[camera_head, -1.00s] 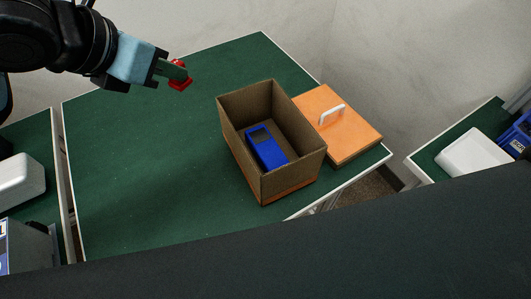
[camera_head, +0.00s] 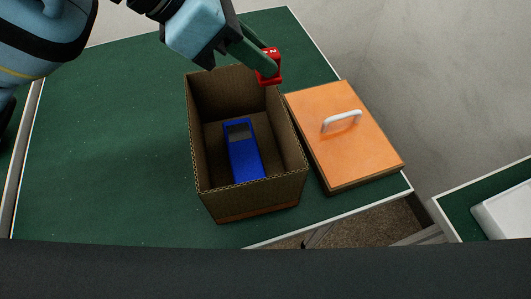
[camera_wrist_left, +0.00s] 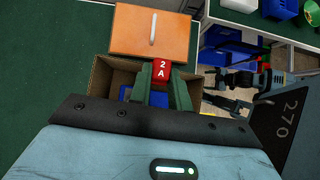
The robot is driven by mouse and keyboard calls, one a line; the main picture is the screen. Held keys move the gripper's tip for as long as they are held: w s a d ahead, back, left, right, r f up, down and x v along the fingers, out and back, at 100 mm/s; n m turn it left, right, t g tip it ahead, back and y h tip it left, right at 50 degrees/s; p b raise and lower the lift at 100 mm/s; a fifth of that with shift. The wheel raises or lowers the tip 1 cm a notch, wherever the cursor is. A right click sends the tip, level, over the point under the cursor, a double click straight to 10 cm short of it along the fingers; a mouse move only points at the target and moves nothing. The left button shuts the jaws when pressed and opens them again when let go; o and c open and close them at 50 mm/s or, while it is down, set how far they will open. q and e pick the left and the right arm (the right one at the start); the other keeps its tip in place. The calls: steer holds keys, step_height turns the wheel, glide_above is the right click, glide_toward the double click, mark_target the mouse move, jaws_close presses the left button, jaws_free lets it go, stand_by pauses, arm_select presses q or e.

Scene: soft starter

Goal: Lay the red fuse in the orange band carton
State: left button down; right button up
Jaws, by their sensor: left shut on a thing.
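The red fuse (camera_head: 268,66), marked "2 A" in the left wrist view (camera_wrist_left: 161,71), is held between the fingertips of my left gripper (camera_head: 262,62). The gripper is shut on it, above the far right edge of the open carton. The brown carton (camera_head: 262,202) stands on the green table with an orange band low on its outside. A blue device with a grey window (camera_head: 243,155) lies inside the carton. In the left wrist view the carton (camera_wrist_left: 104,75) is partly hidden behind the gripper fingers.
An orange lid with a white handle (camera_head: 350,150) lies on the green table (camera_head: 110,150) right of the carton. The table left of the carton is clear. A white object (camera_head: 505,212) sits on another table at the right.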

mark_target(257, 74)
arm_select(q)
steer(key=f, duration=0.1)
steer(key=f+b, duration=0.1)
steer(key=f, duration=0.2)
steer(key=shift+w+d, duration=0.1)
steer(key=shift+w, duration=0.15)
steer(key=shift+f+b, duration=0.25)
steer(key=shift+b, duration=0.2)
step_height(257, 74, down, 6)
steer(key=shift+r+b, duration=0.25)
steer(key=shift+b, duration=0.05)
steer(key=shift+f, duration=2.25)
steer(key=shift+f+b, duration=0.4)
steer(key=shift+b, duration=0.05)
steer(key=shift+f, duration=0.2)
